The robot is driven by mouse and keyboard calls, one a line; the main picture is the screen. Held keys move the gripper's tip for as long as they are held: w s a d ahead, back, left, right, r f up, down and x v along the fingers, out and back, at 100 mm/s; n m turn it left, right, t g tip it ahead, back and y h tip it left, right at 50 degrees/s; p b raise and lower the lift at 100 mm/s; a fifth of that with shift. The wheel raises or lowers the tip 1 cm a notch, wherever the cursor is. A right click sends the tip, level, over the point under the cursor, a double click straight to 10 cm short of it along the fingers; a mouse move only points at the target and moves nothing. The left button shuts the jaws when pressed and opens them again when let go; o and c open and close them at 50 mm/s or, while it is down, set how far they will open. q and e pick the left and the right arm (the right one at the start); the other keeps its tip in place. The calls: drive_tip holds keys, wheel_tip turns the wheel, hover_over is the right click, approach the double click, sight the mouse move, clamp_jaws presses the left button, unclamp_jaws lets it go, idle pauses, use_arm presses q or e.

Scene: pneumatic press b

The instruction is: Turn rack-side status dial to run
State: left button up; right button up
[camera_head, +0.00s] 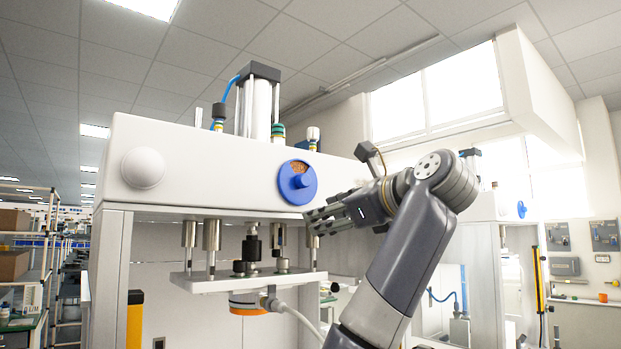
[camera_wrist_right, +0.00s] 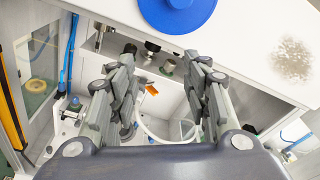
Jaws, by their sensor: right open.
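A round blue dial (camera_head: 297,182) with a raised grip and a brown-orange patch above it sits on the front of the white press (camera_head: 215,165). In the right wrist view the blue dial (camera_wrist_right: 178,12) is cut off by the top edge. My right gripper (camera_head: 316,216) is just below and right of the dial in the head view. In the right wrist view my right gripper (camera_wrist_right: 160,60) has its fingers spread, with nothing between them. It appears apart from the dial. Which mark the dial points to is too small to read. My left gripper is not in view.
A round white knob (camera_head: 143,168) is on the press front at left. Below hang metal posts and a plate (camera_head: 250,281). A second machine with a smaller blue dial (camera_head: 521,209) stands at right. Shelving (camera_head: 28,262) stands at far left.

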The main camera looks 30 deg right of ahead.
drive_tip(key=m+t+y, duration=0.1)
drive_tip(key=m, duration=0.1)
approach(306, 181)
drive_tip(key=s, duration=0.2)
drive_tip(key=w+p, duration=0.3)
drive_tip(key=p, duration=0.2)
drive_tip(key=w+p, duration=0.4)
drive_tip(key=p, duration=0.1)
drive_tip(key=w+p, duration=0.3)
drive_tip(key=p, duration=0.2)
drive_tip(key=shift+w+a, duration=0.3)
drive_tip(key=shift+w, duration=0.1)
drive_tip(key=shift+s, duration=0.1)
clamp_jaws()
